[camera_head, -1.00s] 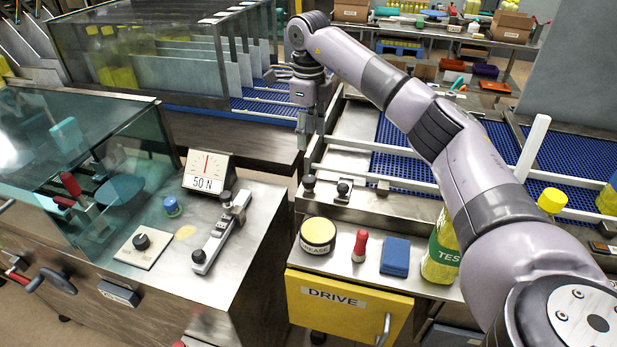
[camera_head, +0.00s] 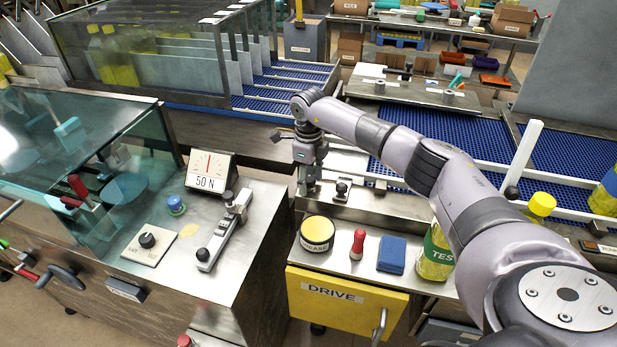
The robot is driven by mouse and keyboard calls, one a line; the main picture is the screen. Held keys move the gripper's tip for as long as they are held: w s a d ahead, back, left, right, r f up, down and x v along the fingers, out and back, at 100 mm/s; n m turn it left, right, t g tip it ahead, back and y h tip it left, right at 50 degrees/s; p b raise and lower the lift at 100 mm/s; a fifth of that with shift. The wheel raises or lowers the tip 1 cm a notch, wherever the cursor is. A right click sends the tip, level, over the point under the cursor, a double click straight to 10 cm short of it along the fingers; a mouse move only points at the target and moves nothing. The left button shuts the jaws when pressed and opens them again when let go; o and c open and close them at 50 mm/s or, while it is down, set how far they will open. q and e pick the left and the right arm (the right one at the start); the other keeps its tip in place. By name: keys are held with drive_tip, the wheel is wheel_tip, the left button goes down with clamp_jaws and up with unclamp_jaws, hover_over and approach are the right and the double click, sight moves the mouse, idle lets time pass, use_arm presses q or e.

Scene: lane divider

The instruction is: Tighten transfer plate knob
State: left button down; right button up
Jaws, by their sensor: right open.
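My right arm reaches in from the right, and my right gripper (camera_head: 308,182) points down over the left end of the steel transfer plate (camera_head: 385,211). The gripper is open; its fingertips are small and partly hidden. A black knob (camera_head: 342,187) on a metal base stands on the plate just right of the gripper, apart from it. The knob that showed at the plate's left end is now hidden behind or within the gripper, and I cannot tell whether they touch. My left gripper is not in view.
A grease tin (camera_head: 317,233), red-handled tool (camera_head: 357,243), blue block (camera_head: 391,254) and yellow bottle (camera_head: 435,254) stand in front of the plate. White rails and the blue conveyor (camera_head: 470,137) lie behind. The 50 N gauge (camera_head: 209,172) stands on the left bench.

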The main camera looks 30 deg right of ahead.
drive_tip(key=shift+c, duration=0.5)
drive_tip(key=c, duration=1.1)
drive_tip(key=shift+m, duration=0.3)
drive_tip(key=m, duration=0.4)
drive_tip(key=shift+m, duration=0.3)
drive_tip(key=m, duration=0.4)
drive_tip(key=shift+w+r+m, duration=0.1)
drive_tip(key=shift+m, duration=0.2)
drive_tip(key=m, duration=0.4)
drive_tip(key=shift+d+m+p, duration=0.1)
drive_tip(key=shift+m+p, duration=0.35)
drive_tip(key=shift+m, duration=2.05)
drive_tip(key=shift+w+r, duration=0.1)
